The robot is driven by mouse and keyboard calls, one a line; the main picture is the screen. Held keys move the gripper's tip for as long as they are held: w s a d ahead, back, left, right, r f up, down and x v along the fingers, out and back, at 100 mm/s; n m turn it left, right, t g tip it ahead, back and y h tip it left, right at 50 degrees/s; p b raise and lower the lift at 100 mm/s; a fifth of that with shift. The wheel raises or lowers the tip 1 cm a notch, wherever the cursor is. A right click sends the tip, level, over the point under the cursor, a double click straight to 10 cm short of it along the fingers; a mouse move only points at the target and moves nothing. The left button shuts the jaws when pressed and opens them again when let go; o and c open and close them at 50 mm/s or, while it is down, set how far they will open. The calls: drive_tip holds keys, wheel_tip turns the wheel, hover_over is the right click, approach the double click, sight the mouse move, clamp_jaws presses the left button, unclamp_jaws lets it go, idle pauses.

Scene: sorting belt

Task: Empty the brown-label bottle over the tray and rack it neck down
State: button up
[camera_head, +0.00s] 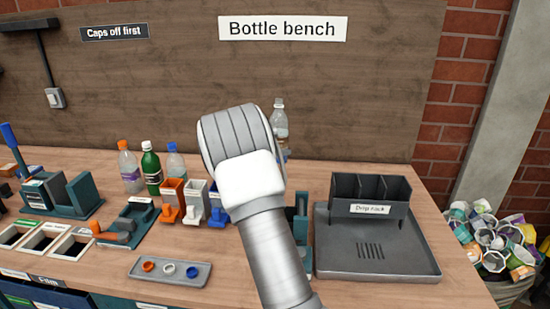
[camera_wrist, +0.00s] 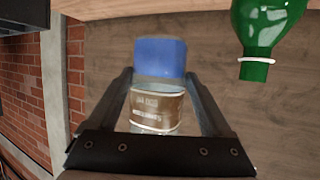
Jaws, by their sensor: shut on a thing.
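The brown-label bottle (camera_head: 280,118) shows behind my wrist in the head view, upright and raised, its pale neck up with no coloured cap visible. My gripper (camera_wrist: 158,82) is shut on the bottle; the arm hides the grip in the head view. In the wrist view, which is upside down, the bottle's brown label (camera_wrist: 157,106) sits between the fingers, and its lower part is blue; I cannot tell if that is liquid. The grey tray (camera_head: 420,262) lies at the bench's right, with the dark drip rack (camera_head: 398,212) at its back. The rack's slots look empty.
Orange and white stands (camera_head: 196,203) are left of my arm. A cap dish (camera_head: 182,284) lies in front.

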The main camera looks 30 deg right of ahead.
drive_tip(key=s+a+r+p, duration=0.3)
drive_tip(key=s+r+p, duration=0.1)
drive_tip(key=r+p, duration=0.2)
drive_tip(key=s+a+r+p, duration=0.3)
drive_tip(key=r+p, duration=0.3)
drive_tip(key=r, duration=0.2)
drive_tip(key=shift+s+r, duration=0.2)
drive_tip(key=shift+s, duration=0.25)
